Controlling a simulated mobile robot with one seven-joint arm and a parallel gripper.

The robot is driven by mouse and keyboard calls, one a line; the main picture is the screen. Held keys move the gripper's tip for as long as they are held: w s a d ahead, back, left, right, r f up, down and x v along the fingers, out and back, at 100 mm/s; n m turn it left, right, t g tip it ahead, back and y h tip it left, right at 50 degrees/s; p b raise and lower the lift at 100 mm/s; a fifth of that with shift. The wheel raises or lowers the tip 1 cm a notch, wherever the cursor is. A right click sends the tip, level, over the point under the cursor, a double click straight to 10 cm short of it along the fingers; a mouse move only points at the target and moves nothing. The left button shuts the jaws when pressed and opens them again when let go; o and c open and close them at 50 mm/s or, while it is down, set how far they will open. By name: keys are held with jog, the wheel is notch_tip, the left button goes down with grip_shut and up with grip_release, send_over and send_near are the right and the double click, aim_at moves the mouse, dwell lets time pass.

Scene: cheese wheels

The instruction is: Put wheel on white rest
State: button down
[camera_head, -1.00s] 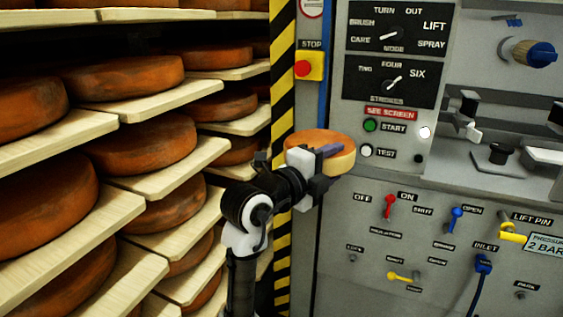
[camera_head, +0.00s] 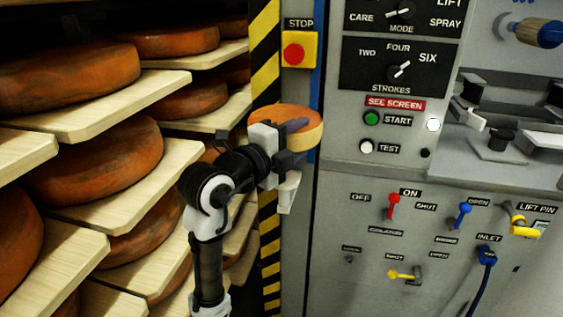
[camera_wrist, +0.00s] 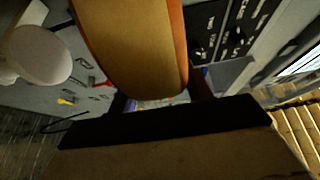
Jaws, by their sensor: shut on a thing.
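My gripper (camera_head: 290,140) is shut on a small cheese wheel (camera_head: 298,116) with an orange rind and a paler side. It holds the wheel in the air in front of the hazard-striped post and the left edge of the grey machine. In the wrist view the wheel (camera_wrist: 135,45) fills the top middle, close to the camera, and the dark gripper body crosses below it. A pale rounded thing (camera_wrist: 38,55) shows at the upper left of the wrist view. I cannot tell whether it is the white rest. No rest is clearly seen in the head view.
Shelves of large orange wheels (camera_head: 95,160) stand close on the left, their board ends (camera_head: 100,105) sticking out. A red stop button (camera_head: 294,53) is above the held wheel. Machine switches and levers (camera_head: 393,206) are to the right, with a recessed bay (camera_head: 500,150) at upper right.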

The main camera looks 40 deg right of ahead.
aim_at(295, 182)
jog(key=shift+f+p, duration=0.55)
jog(key=shift+f, duration=4.1)
jog(key=shift+f, duration=0.15)
jog(key=c, duration=0.6)
grip_release()
jog(key=shift+f, duration=0.1)
jog(key=shift+a+r, duration=0.1)
jog(key=shift+r, duration=0.1)
jog(key=b+v, duration=0.3)
jog(key=v, duration=0.9)
jog(key=shift+s, duration=0.1)
